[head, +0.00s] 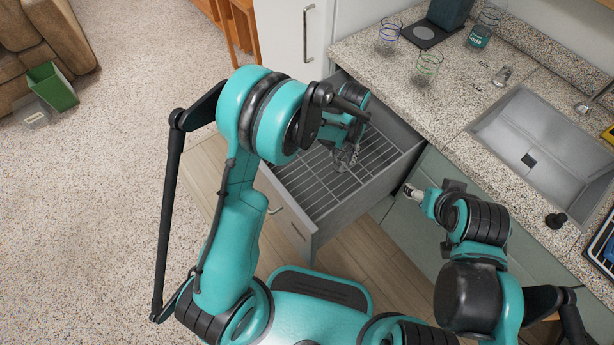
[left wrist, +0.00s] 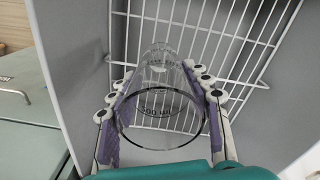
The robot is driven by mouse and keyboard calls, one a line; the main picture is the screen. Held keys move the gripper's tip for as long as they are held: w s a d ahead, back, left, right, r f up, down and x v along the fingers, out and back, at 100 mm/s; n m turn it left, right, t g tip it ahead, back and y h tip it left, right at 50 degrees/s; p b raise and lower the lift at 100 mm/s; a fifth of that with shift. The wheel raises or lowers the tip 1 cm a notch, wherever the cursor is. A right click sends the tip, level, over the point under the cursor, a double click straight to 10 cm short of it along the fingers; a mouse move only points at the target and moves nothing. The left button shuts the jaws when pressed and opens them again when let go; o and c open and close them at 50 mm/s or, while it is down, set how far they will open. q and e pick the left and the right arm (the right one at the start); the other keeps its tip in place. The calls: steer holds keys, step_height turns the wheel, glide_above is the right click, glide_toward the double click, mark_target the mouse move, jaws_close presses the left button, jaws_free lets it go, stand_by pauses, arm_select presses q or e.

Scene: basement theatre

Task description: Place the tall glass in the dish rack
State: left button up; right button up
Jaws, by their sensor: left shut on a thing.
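The tall glass (left wrist: 160,88) is clear with dark lettering and lies between the two purple-padded fingers of my left gripper (left wrist: 165,105). In the head view, my left gripper (head: 347,138) is over the open drawer, shut on the glass (head: 345,160), which is partly hidden by the gripper. The dish rack (head: 308,188) is a wire grid inside the drawer. The glass is over the rack's bars; I cannot tell whether it touches them. My right gripper (head: 413,192) is beside the cabinet front, right of the drawer, and looks empty; its jaw opening is unclear.
The grey drawer walls (head: 365,190) surround the rack closely. A sink (head: 550,140) is at the right. The rack's front part is bare.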

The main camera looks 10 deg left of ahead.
arm_select(q)
steer(key=shift+s+a+f+b, duration=0.6)
steer(key=shift+a+f+b, duration=0.35)
steer(key=shift+a+f, duration=0.7)
steer(key=shift+s+a+f+b, duration=0.6)
steer(key=shift+a+f+b, duration=0.3)
steer(key=shift+a+f, duration=0.75)
steer(key=shift+s+a+f+b, duration=0.6)
steer(key=shift+a+f+b, duration=0.35)
steer(key=shift+a+f, duration=0.7)
steer(key=shift+d, duration=0.1)
steer(key=shift+f, duration=0.25)
steer(key=o, duration=1.4)
steer(key=shift+c, duration=0.2)
